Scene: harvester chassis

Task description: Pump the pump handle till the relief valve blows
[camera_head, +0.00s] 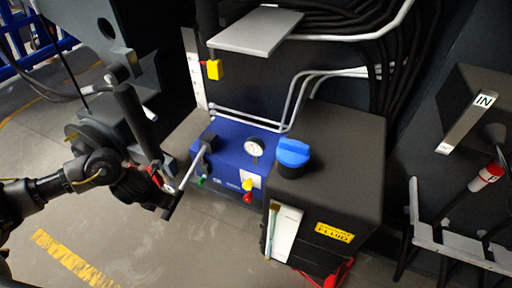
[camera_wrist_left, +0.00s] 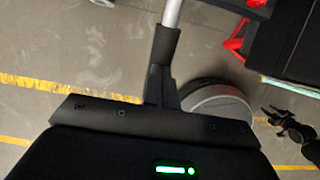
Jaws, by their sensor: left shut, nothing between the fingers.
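The blue pump unit (camera_head: 225,160) stands on the floor with a round white gauge (camera_head: 254,148) on top. The silver pump handle (camera_head: 192,165) slopes from the unit's left end down to the left. My left gripper (camera_head: 166,188) is at its lower end, shut with nothing held. In the left wrist view the handle (camera_wrist_left: 172,14) runs down into a dark sleeve just ahead of the gripper (camera_wrist_left: 160,88); whether they touch I cannot tell. A green, a yellow and a red fitting (camera_head: 248,198) are on the unit's front. Which is the relief valve is unclear; no spray shows.
A black fluid tank (camera_head: 335,150) with a blue cap (camera_head: 292,152) stands right of the pump. Pale pipes (camera_head: 292,98) rise behind it. A dark chassis part (camera_head: 155,60) hangs close above my left arm. The floor (camera_head: 150,245) in front is clear.

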